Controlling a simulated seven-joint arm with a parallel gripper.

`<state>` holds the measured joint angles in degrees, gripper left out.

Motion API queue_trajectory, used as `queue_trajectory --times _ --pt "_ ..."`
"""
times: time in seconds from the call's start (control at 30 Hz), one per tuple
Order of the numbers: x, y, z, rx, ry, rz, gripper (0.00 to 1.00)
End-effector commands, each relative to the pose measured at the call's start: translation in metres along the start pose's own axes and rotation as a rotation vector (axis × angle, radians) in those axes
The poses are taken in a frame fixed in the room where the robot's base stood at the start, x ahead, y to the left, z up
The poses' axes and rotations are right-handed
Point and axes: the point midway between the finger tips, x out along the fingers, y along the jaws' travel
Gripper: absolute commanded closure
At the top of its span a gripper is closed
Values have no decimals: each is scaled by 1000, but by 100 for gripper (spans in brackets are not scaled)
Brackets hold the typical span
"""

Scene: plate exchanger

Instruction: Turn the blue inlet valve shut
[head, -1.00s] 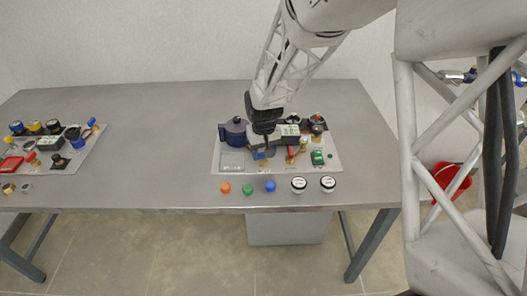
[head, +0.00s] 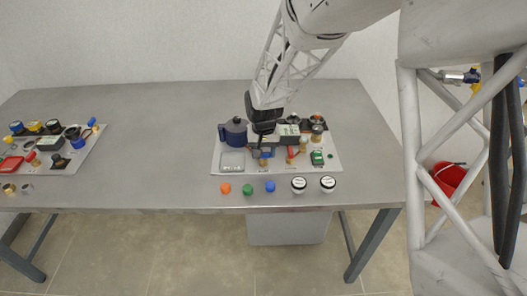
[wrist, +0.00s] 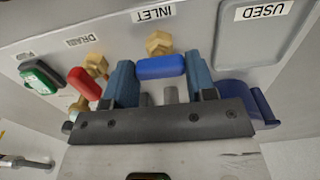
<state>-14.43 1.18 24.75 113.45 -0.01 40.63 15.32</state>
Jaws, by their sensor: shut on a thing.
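The blue inlet valve handle (wrist: 160,67) lies crosswise between my gripper's two blue fingers in the wrist view, just below a brass fitting (wrist: 159,44) and the INLET label (wrist: 155,13). My gripper (wrist: 161,78) is shut on the handle, a finger at each end. In the head view my gripper (head: 264,148) reaches down to the front middle of the right-hand panel (head: 333,168) and hides much of the valve. The red drain valve handle (wrist: 84,83) is beside the left finger in the wrist view.
A dark blue lidded pot (head: 233,132) stands left of my gripper. A green-cased device (head: 317,158) is to the right. Several coloured caps and two white-topped jars (head: 299,185) line the panel's front. The table (head: 150,150) between the two panels is clear.

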Motion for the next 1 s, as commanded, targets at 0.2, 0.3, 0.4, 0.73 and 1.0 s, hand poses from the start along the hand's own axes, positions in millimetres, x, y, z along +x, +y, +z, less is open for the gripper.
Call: queue_trajectory --times 0.2,0.3,0.4,0.73,1.0 --pt "-1 0 0 0 1 0 23" --pt "0 0 0 0 1 0 23" --pt "0 0 0 0 0 0 23" --pt "-15 0 0 0 2 -1 23" --pt "-49 0 0 0 3 -1 23"
